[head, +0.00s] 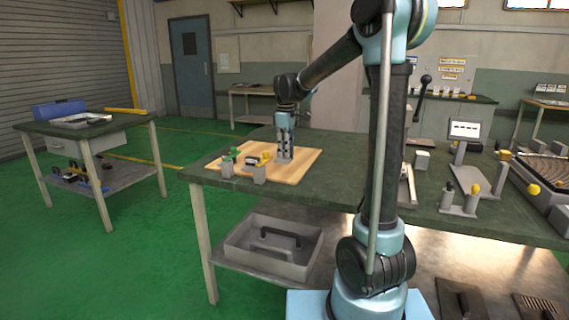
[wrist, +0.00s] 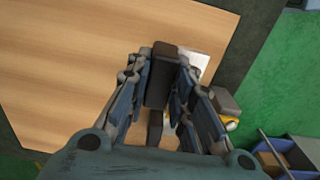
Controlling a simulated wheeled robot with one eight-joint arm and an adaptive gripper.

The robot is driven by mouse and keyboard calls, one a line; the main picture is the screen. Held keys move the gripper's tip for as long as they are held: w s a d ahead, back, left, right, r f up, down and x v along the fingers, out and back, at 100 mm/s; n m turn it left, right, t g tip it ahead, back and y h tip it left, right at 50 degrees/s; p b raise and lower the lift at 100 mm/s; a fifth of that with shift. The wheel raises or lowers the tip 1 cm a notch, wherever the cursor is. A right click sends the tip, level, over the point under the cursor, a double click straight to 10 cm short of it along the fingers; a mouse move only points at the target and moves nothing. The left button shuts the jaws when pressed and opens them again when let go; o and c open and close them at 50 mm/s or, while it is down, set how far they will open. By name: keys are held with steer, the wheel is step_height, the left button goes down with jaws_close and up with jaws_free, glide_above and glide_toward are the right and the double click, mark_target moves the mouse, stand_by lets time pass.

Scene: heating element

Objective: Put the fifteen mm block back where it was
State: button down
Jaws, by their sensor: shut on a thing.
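My gripper (wrist: 160,72) points down over the wooden board (wrist: 70,60) in the wrist view, its fingers closed on both sides of a dark block (wrist: 159,78). Any size mark on this block cannot be read, so I cannot tell from the picture that it is the fifteen mm one. In the head view my gripper (head: 285,122) is over the back middle of the board (head: 305,170), with grey shapes below its fingers. Whether the block touches the board is unclear. A pale plate (wrist: 197,65) lies right beside the block in the wrist view.
A dark block (wrist: 224,102) and a yellow part (wrist: 231,124) lie right of my fingers. Fixtures (head: 459,200) stand farther right on the green bench. The board's right side is clear.

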mark_target(286, 160)
steer(key=shift+f, duration=2.2)
steer(key=c, duration=1.4)
jaws_free()
step_height(286, 160, up, 12)
steer(key=shift+r, duration=0.1)
